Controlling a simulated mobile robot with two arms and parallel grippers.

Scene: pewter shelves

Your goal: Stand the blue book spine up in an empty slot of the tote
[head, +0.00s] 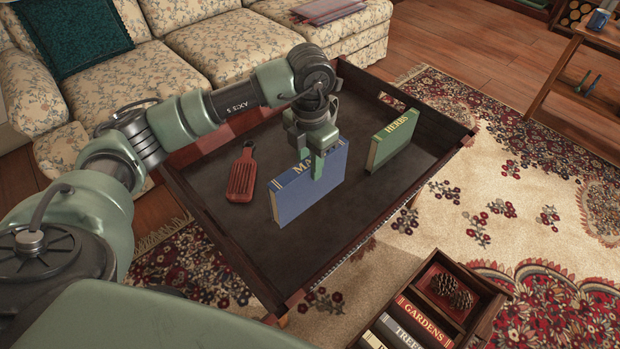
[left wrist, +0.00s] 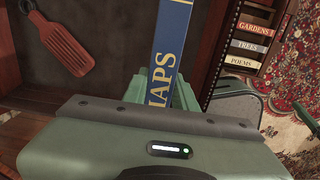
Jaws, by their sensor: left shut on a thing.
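The blue book (head: 300,194), with MAPS on its spine, stands upright in the dark tray table (head: 240,262), spine up. My left gripper (head: 318,172) comes from above and is shut on the book's top part. The left wrist view shows the blue spine (left wrist: 172,45) between the green fingers (left wrist: 160,90). The tote (head: 480,283) is at the lower right of the head view, with books marked GARDENS, TREES and one more in its slots and pine cones in its far compartment. The left wrist view also shows the tote's books GARDENS, TREES and POEMS (left wrist: 243,64).
A green HERBS book (head: 393,140) stands in the tray table, right of the blue book. A red-brown comb (head: 242,176) lies to the left. The tray's raised rim (head: 335,250) lies between the blue book and the tote. A floral sofa (head: 130,85) is behind.

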